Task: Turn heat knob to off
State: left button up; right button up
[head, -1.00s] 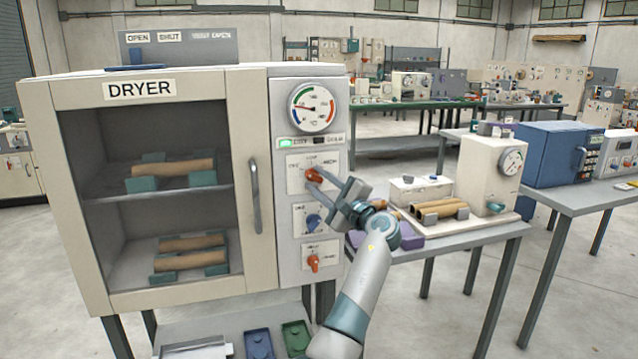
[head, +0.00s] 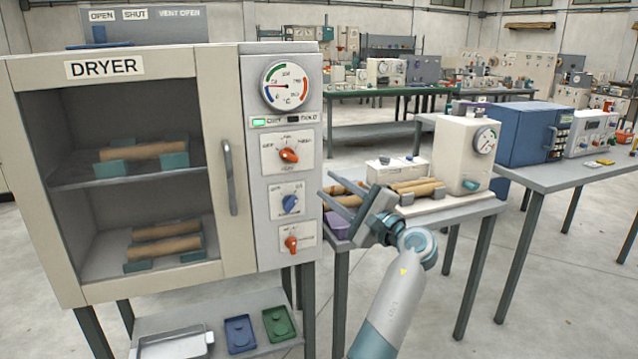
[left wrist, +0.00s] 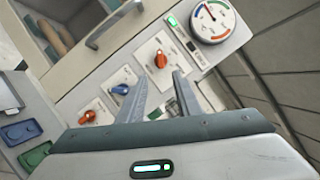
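The dryer (head: 226,80) stands at the left, its control panel facing me. The heat knob (head: 289,156) is the upper orange knob, below the round gauge (head: 285,85). It looks slanted from upper left to lower right; its exact setting is too small to read. In the left wrist view the heat knob (left wrist: 160,59) is beyond the fingertips, not touched. My left gripper (head: 326,183) is open and empty, to the right of the panel and clear of it. In the left wrist view its fingers (left wrist: 150,80) are spread apart. My right gripper is out of view.
A blue knob (head: 290,204) and a lower orange knob (head: 292,244) sit below the heat knob. The dryer door handle (head: 229,178) is left of the panel. A table (head: 467,206) with a white gauge box (head: 462,155) and brown rolls (head: 418,187) stands behind my left gripper.

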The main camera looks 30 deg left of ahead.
pick_arm(q)
jog(key=shift+v, duration=1.15)
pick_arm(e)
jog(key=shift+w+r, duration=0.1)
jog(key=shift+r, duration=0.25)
pick_arm(q)
jog(key=shift+f, duration=0.1)
